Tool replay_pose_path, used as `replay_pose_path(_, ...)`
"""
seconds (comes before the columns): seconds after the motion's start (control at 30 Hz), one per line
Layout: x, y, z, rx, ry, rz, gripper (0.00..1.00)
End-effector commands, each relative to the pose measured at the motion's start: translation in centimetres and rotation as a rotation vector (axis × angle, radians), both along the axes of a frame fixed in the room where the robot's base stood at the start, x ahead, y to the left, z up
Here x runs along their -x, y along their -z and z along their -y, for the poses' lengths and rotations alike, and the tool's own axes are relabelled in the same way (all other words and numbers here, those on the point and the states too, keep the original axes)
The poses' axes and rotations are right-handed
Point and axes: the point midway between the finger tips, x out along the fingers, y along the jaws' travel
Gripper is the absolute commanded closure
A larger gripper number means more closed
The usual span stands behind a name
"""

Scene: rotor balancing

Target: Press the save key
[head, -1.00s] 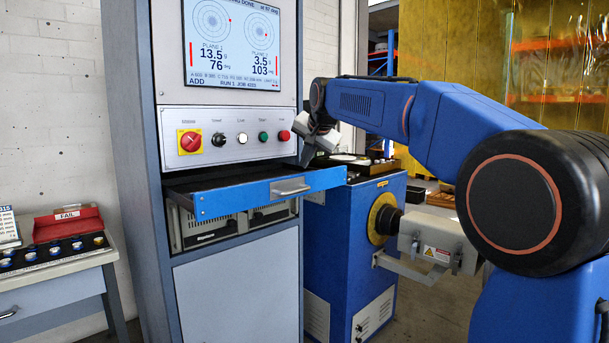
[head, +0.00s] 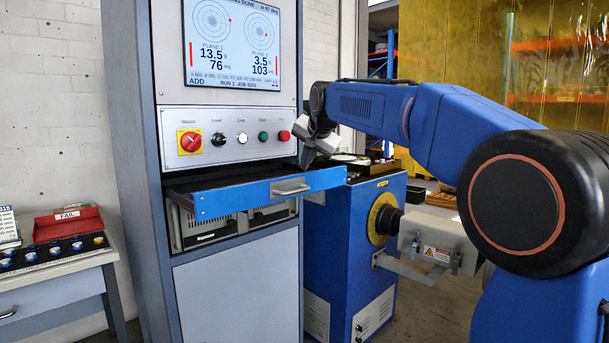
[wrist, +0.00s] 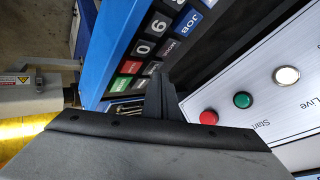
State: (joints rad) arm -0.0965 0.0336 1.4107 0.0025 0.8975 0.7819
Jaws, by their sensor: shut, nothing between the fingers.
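The pull-out keypad drawer (head: 270,190) is open from the grey cabinet. The save key cannot be told for sure; some labels are too small or lie behind the fingers. My gripper (wrist: 160,82) is shut and empty, its fingertips over the lower keys near the drawer. I cannot tell whether they touch. In the head view my gripper (head: 306,158) is at the drawer's right end.
Above the drawer, the cabinet panel holds a red rotary switch (head: 190,142), a black knob (head: 218,139) and white, green and red buttons. The screen (head: 232,45) is above them. A blue machine (head: 345,250) stands right behind the drawer.

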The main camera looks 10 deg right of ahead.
Motion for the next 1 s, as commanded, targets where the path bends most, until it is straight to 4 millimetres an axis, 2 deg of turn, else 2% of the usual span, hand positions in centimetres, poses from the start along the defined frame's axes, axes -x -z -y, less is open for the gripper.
replay_pose_path(1.0, 0.0, 0.71, 0.0, 0.0, 0.0, 0.0, 1.0)
